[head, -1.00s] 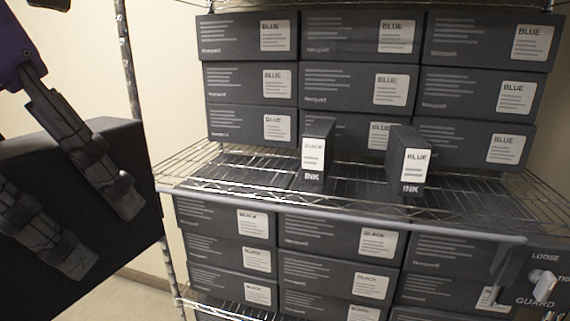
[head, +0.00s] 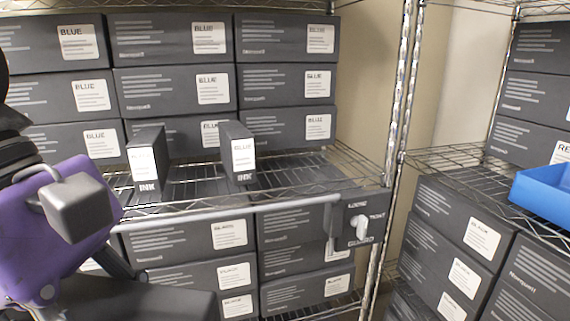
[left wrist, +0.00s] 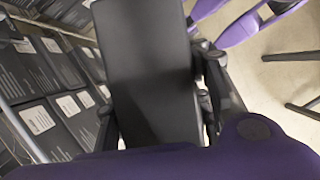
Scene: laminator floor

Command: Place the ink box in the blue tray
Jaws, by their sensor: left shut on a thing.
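My left gripper (left wrist: 157,95) is shut on a plain dark box, the ink box (left wrist: 148,60), with a finger on each side of it in the left wrist view. No label shows on the faces I see. In the head view the purple left gripper body (head: 60,235) is at the left, in front of the shelf, with the dark box low beside it, partly cut off by the bottom edge. The blue tray (head: 545,192) is on the right-hand rack's shelf, cut off by the right edge, well apart from the gripper. My right gripper is not in view.
Two upright ink boxes, (head: 148,165) and (head: 238,152), stand on the left wire shelf (head: 300,172), with stacked cartons (head: 170,90) behind and below. Rack posts (head: 398,130) stand between the left shelf and the tray. More cartons (head: 450,245) are under the tray's shelf.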

